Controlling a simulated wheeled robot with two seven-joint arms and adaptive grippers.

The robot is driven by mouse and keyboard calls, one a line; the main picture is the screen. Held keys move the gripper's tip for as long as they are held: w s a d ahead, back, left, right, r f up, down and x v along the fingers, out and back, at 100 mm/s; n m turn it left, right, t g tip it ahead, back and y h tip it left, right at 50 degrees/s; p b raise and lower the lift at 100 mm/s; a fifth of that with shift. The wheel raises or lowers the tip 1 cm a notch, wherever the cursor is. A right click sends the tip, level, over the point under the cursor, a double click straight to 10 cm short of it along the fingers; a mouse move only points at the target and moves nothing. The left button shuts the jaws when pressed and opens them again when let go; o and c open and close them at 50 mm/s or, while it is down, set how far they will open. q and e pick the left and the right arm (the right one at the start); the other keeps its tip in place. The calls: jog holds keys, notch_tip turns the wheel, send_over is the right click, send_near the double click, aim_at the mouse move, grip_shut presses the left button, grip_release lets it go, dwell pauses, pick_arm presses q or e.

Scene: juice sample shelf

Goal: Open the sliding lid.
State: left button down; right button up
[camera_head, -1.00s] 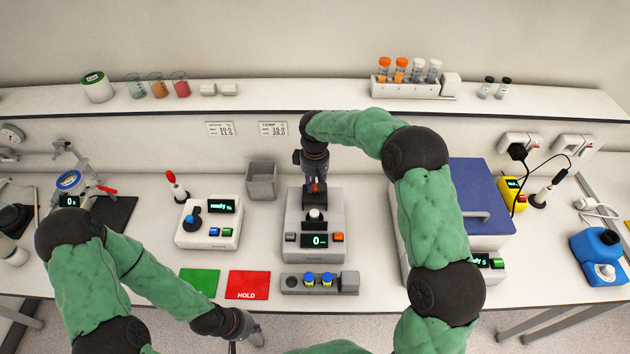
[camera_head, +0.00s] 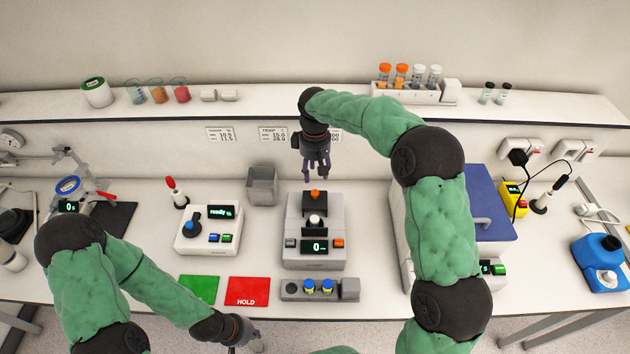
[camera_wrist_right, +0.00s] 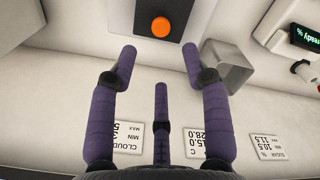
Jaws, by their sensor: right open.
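The grey instrument (camera_head: 292,225) stands mid-bench with a lit display. A dark lid plate (camera_head: 306,207) with an orange knob (camera_head: 315,195) lies toward its back, and a white round part (camera_head: 314,221) shows uncovered in front of the plate. The orange knob (camera_wrist_right: 161,27) also shows on the dark lid in the right wrist view. My right gripper (camera_head: 316,172) is open and empty, above and behind the knob, apart from it. My left gripper (camera_head: 246,343) hangs at the front edge; its fingers are too unclear to read.
A grey bin (camera_head: 262,186) stands behind and left of the instrument. A holder (camera_head: 294,290) with two blue-capped vials sits in front of it. A blue-lidded box (camera_head: 484,190) stands right, partly behind my right arm. Green (camera_head: 199,289) and red (camera_head: 248,291) mats lie front left.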

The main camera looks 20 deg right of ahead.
jog(key=shift+r, duration=1.9)
